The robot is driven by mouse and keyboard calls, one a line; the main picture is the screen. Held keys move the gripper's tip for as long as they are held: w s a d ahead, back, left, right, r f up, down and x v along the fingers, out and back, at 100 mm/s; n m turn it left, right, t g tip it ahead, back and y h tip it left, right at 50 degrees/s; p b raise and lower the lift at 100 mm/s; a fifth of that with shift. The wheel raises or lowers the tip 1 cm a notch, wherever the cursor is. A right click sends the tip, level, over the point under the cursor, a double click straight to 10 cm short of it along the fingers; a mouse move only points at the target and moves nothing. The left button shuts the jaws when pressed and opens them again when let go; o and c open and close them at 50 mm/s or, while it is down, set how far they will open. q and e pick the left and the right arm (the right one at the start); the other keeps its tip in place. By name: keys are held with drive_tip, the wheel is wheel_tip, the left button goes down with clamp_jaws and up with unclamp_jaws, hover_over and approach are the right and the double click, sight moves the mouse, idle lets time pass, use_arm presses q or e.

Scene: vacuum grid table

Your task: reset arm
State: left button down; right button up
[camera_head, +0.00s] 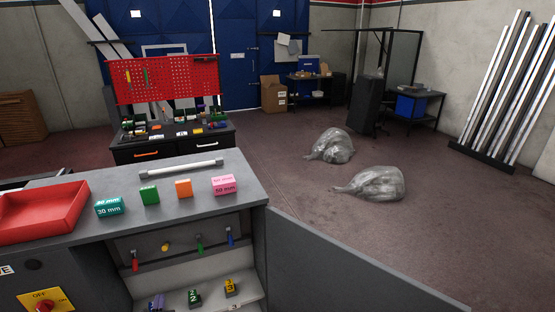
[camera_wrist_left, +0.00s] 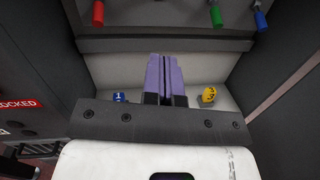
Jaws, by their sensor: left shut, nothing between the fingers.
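My left gripper (camera_wrist_left: 164,78) shows in the left wrist view with its two purple fingers together, shut and empty. It points at the open cabinet's pale inner shelf (camera_wrist_left: 215,76). A blue numbered block (camera_wrist_left: 120,97) shows left of the fingers and a yellow one (camera_wrist_left: 208,95) right of them. In the head view a small purple-blue shape (camera_head: 157,302) shows at the bottom edge; I cannot tell whether it is my fingertips or a block. My right gripper is not in view.
The cabinet door (camera_head: 345,262) stands open to the right. A green block (camera_head: 194,297) sits on the inner shelf, with coloured pegs (camera_head: 200,246) above. On the cabinet top are a red tray (camera_head: 45,212), several coloured blocks (camera_head: 150,195) and a white bar (camera_head: 181,168).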

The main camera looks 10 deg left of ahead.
use_arm(q)
drive_tip(key=s+a+r+n+g+y, duration=0.1)
drive_tip(key=s+r+n+g+y, duration=0.2)
drive_tip(key=n, duration=0.9)
drive_tip(key=s+a+r+n+g+y, duration=0.15)
drive_tip(key=n+g, duration=0.25)
drive_tip(key=n, duration=0.8)
drive_tip(key=s+d+f+n+g+h, duration=0.3)
drive_tip(key=s+d+n+h, duration=0.5)
drive_tip(key=s+d, duration=1)
drive_tip(key=s+d+f+m+g+h, duration=0.15)
drive_tip(key=s+f, duration=0.25)
drive_tip(key=s, duration=0.4)
drive_tip(key=s+d+f+n+g+h, duration=0.1)
drive_tip(key=s+d+f+g+h, duration=0.15)
drive_tip(key=s, duration=0.55)
wheel_tip(320, 180, up, 22)
drive_tip(key=p, duration=2.2)
drive_tip(key=shift+w+a+f, duration=0.15)
drive_tip(key=shift+w+a, duration=0.1)
drive_tip(key=shift+a, duration=0.2)
